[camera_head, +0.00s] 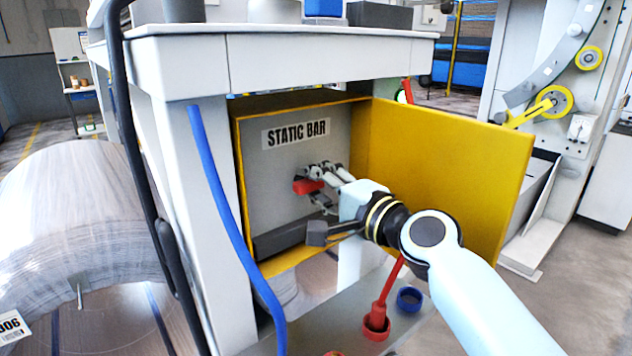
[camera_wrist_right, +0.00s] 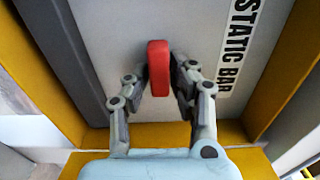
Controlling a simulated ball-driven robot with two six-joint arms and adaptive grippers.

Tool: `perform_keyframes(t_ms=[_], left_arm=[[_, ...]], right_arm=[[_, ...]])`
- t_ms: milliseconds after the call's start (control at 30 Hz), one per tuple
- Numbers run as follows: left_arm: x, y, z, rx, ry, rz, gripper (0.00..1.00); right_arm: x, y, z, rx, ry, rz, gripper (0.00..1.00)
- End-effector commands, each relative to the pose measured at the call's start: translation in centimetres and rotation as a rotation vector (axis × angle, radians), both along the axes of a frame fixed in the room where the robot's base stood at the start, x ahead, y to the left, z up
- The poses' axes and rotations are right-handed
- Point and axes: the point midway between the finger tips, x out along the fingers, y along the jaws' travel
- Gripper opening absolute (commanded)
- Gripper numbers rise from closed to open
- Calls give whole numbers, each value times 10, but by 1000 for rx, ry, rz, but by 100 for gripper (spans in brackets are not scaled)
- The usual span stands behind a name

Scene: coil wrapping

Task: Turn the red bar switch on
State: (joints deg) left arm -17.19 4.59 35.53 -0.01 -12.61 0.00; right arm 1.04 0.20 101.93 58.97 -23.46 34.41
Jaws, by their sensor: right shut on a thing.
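The red bar switch (camera_head: 306,186) is on the grey panel (camera_head: 273,172) inside the open yellow box, below the "STATIC BAR" label (camera_head: 295,133). My right gripper (camera_head: 316,186) reaches into the box and is shut on the switch. In the right wrist view the red switch (camera_wrist_right: 159,68) stands between the two fingers of the right gripper (camera_wrist_right: 160,85), with its long side pointing toward the palm. The fingers partly hide the switch in the head view. My left gripper is not in view.
The yellow door (camera_head: 450,165) stands open to the right of my right wrist. A blue hose (camera_head: 222,205) hangs at the left of the box. Below my arm are a red-handled tool (camera_head: 388,290) and a blue ring (camera_head: 409,299). A large wrapped coil (camera_head: 75,215) lies at left.

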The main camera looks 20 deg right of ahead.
Motion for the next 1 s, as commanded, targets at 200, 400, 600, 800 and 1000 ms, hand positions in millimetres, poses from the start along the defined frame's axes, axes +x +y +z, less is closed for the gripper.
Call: perform_keyframes(t_ms=[200,400,600,800,1000], left_arm=[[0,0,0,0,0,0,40],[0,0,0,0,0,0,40],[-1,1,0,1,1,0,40],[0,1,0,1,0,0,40],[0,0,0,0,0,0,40]], right_arm=[[0,0,-2,-1,3,0,26],[0,0,-1,-2,2,0,40],[-2,-1,-1,-2,2,0,40],[-27,-10,-2,-5,2,0,40],[-70,-25,-2,-6,4,1,40]])
